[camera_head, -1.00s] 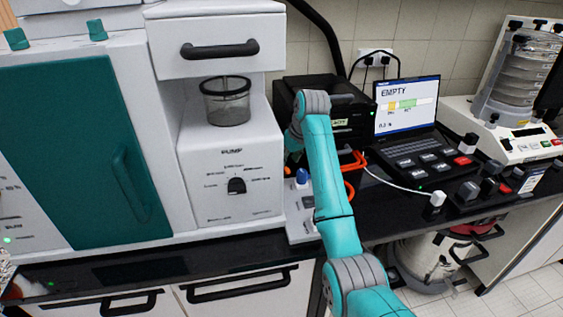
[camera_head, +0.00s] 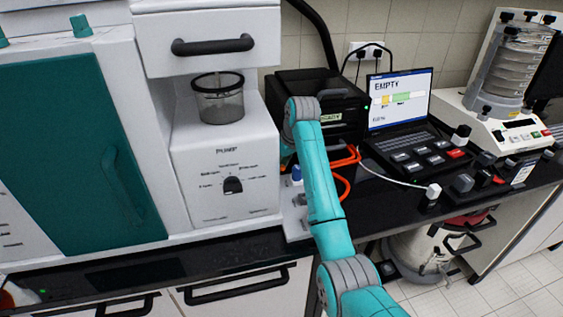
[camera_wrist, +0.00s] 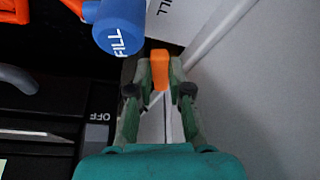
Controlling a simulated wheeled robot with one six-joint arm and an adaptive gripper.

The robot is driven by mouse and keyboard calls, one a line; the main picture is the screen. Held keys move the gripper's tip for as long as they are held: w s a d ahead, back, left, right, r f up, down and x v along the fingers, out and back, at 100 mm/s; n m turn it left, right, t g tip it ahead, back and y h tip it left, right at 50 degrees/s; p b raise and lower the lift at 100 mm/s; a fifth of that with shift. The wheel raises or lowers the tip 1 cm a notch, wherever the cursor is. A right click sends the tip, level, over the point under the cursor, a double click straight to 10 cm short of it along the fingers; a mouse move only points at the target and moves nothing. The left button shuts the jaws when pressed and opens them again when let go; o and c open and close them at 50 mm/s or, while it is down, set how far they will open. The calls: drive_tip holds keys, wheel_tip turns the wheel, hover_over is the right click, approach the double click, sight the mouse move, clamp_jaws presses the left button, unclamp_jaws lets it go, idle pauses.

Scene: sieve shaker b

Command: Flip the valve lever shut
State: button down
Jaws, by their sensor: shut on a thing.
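In the wrist view, the orange lever (camera_wrist: 160,70) stands between the fingertips of my gripper (camera_wrist: 159,88). My gripper is shut on it. A blue knob (camera_wrist: 120,25) marked FILL is just left of and beyond the fingertips. In the head view, the blue knob (camera_head: 297,174) shows on a pale block beside the pump housing. There my arm hides the gripper and the lever.
The white pump housing (camera_head: 222,185) with its dial is left of my arm. A black box (camera_head: 345,120) with orange tubing (camera_head: 345,160), a laptop (camera_head: 400,110) and a button panel stand to the right. A sieve stack (camera_head: 515,65) is farther right.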

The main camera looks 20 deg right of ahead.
drive_tip(key=shift+a+m, duration=0.3)
drive_tip(key=shift+m, duration=0.5)
drive_tip(key=c, duration=1.1)
unclamp_jaws()
drive_tip(key=shift+s, duration=0.1)
drive_tip(key=shift+r, duration=0.1)
drive_tip(key=shift+v, duration=3.65)
drive_tip(key=shift+s+a, duration=0.1)
drive_tip(key=shift+a, duration=0.05)
drive_tip(key=shift+c, duration=0.2)
